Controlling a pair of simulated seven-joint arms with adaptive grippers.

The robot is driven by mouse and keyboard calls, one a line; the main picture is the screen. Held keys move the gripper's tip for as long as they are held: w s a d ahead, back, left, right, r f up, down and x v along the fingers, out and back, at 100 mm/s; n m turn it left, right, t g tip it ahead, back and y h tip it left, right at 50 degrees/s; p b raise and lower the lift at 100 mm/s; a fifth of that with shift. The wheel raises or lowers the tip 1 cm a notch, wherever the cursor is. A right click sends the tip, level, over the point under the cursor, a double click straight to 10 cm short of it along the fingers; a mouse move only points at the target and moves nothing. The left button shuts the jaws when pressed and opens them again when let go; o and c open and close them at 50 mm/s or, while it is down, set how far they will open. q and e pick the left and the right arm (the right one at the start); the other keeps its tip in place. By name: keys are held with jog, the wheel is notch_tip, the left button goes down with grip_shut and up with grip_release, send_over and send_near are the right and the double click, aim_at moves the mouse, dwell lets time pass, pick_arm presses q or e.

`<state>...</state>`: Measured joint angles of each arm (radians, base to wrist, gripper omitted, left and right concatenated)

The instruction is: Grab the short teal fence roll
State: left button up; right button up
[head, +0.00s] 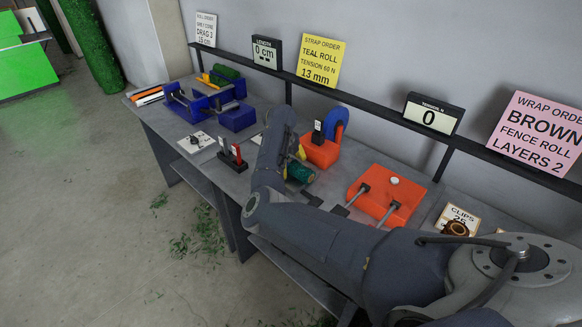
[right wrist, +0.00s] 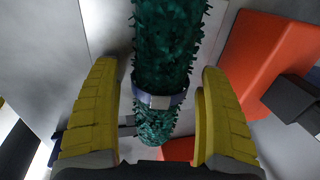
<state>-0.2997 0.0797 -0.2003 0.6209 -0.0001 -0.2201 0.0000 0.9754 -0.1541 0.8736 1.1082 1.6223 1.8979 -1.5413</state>
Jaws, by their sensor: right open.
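The short teal fence roll (head: 300,172) lies on the grey workbench in the head view, partly hidden by my right arm. In the right wrist view the teal roll (right wrist: 168,45) runs between the two yellow fingers of my right gripper (right wrist: 158,75). A dark band with a pale buckle (right wrist: 160,101) goes round the roll. The fingers are spread, one on each side, with a gap showing at the left; contact at the right is hard to tell. In the head view my right gripper (head: 294,160) is mostly hidden behind its arm. My left gripper is not in view.
Beside the roll stand an orange device with a blue wheel (head: 322,150) and an orange block with rods (head: 388,196). A small red-and-black stand (head: 232,157) and blue fixtures (head: 205,105) are farther left. Order signs line the rail behind.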

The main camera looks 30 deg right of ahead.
jog(key=c, duration=1.4)
jog(key=shift+o, duration=0.2)
jog(key=shift+r, duration=0.1)
